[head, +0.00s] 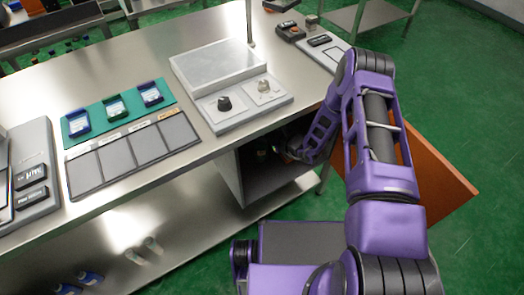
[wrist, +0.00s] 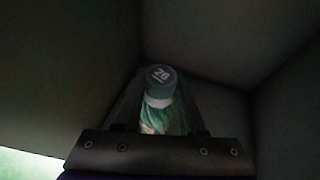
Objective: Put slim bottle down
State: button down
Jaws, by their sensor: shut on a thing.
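The slim bottle (wrist: 160,88) has a grey cap marked 26 and a green patterned body. In the wrist view it stands between the two fingers of my gripper (wrist: 160,108), which is shut on it. In the head view my gripper (head: 284,152) is inside the open compartment (head: 230,178) under the bench. The bottle's lower part is hidden behind the gripper's body in the wrist view. I cannot tell whether its base touches the compartment floor.
Dark compartment walls stand close around my gripper. An orange door (head: 438,182) hangs open at the right, beside my arm. The bench (head: 140,58) above bears a white-grey device (head: 222,72) and a green mat (head: 105,121). Several small bottles lie on the lower shelf (head: 190,225).

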aim_at(266, 150)
notch_tip(266, 150, down, 9)
jog(key=shift+r+b, duration=0.15)
jog(key=shift+b, duration=0.65)
jog(key=shift+r, duration=0.1)
jog(key=shift+c, duration=2.4)
grip_release()
jog(key=shift+f, duration=0.2)
jog(key=shift+r, duration=0.15)
jog(key=p+v, duration=0.2)
jog(key=v, duration=1)
jog(key=shift+d, duration=0.1)
